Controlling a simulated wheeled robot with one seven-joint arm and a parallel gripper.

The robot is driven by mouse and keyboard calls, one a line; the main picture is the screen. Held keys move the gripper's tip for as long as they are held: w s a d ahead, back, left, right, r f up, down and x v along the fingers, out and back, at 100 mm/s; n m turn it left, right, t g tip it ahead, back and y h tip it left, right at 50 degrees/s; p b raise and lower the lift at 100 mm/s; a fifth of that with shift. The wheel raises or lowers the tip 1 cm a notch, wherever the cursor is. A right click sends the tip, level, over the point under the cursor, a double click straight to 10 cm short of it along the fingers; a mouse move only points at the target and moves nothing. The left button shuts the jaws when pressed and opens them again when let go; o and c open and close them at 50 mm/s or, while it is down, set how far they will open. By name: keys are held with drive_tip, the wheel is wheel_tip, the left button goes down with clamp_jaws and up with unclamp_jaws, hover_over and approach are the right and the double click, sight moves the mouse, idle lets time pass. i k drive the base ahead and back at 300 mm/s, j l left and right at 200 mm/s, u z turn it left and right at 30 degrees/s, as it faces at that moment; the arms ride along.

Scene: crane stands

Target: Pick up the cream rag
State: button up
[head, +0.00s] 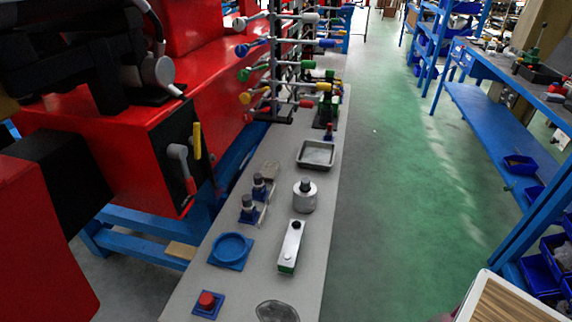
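My gripper is not in view.
On the bench stand dark-topped fittings (249,209), a metal cylinder (305,196), a grey tray (316,154), a blue round dish (230,249), a white-topped block (291,246) and a red button (207,301). Red machinery (100,130) borders the left. Green floor (400,200) is clear at right.

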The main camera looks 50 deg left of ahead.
sight(269, 170)
drive_tip(key=i+u, duration=0.35)
drive_tip(key=i+l+u, duration=0.25)
drive_tip(key=u, duration=0.15)
drive_tip(key=i+u, duration=0.2)
drive_tip(key=u, duration=0.3)
drive_tip(key=i+l+u, duration=0.2)
drive_tip(key=u, duration=0.3)
drive_tip(key=i+l+u, duration=0.15)
drive_tip(key=u, duration=0.35)
drive_tip(key=i+l+u, duration=0.1)
drive_tip(key=l+u, duration=0.4)
drive_tip(key=i+l+u, duration=0.2)
drive_tip(key=u, duration=0.25)
drive_tip(key=i+l+u, duration=0.1)
drive_tip(key=l+u, duration=0.8)
drive_tip(key=i+j, duration=0.05)
